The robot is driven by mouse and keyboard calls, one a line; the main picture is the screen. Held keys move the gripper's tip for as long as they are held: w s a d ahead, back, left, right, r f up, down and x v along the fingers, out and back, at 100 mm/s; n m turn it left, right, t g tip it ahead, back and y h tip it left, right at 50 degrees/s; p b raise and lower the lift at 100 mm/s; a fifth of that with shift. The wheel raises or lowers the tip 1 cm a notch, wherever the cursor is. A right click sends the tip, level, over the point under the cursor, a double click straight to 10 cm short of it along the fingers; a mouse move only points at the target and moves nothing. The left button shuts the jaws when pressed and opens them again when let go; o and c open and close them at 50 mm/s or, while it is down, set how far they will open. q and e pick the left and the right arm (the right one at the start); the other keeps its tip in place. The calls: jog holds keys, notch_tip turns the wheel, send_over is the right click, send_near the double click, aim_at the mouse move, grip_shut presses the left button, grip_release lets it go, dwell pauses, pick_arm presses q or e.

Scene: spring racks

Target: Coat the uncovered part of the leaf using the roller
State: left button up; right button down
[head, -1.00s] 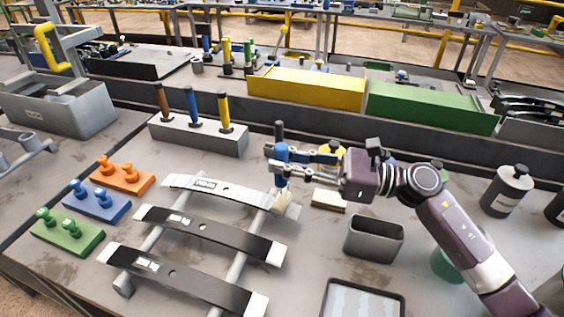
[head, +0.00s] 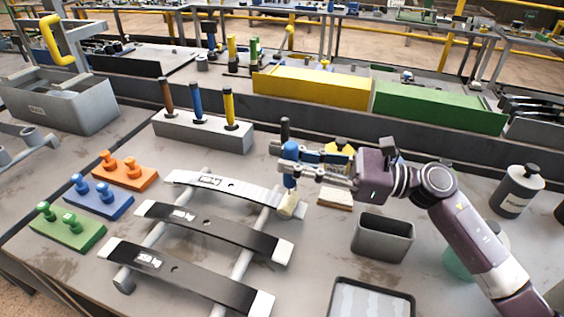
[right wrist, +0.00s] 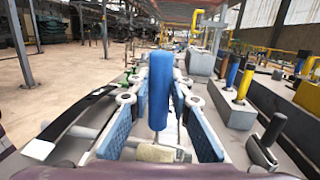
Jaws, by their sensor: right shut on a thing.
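Three leaf springs lie across a rack with grey bars (head: 241,263). The far leaf (head: 240,188) is pale grey. The middle leaf (head: 208,228) and near leaf (head: 195,277) are black with pale ends. My right gripper (head: 290,161) is shut on the blue handle of the roller (head: 290,151), held upright. The roller's cream head (head: 287,206) is at the far leaf's right end; I cannot tell whether it touches. In the right wrist view the blue handle (right wrist: 160,90) stands between the fingers, with the cream head (right wrist: 156,153) below. My left gripper is out of view.
A shallow tray (head: 372,299) and a grey bin (head: 383,237) stand right of the rack. Orange (head: 124,172), blue (head: 98,198) and green (head: 66,231) pegged blocks lie left. A grey holder (head: 203,133) with three handled tools stands behind. A bottle (head: 517,187) stands far right.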

jog(key=shift+w+d+f+m, duration=0.15)
jog(key=shift+w+d+f, duration=0.1)
jog(key=shift+f, duration=0.4)
jog(key=shift+w+d+f+m, duration=0.15)
jog(key=shift+w+d+f, duration=0.05)
jog(key=shift+f, duration=0.4)
jog(key=shift+w+d, duration=0.2)
jog(key=shift+w, duration=0.25)
jog(key=shift+s+a+r, duration=0.1)
jog(key=shift+a+r, duration=0.35)
jog(key=shift+r, duration=0.05)
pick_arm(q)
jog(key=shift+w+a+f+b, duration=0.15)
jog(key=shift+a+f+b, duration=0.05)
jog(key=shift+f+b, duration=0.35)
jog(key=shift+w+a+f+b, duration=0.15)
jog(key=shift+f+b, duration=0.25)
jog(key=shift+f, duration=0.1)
pick_arm(e)
jog(key=shift+v, duration=1)
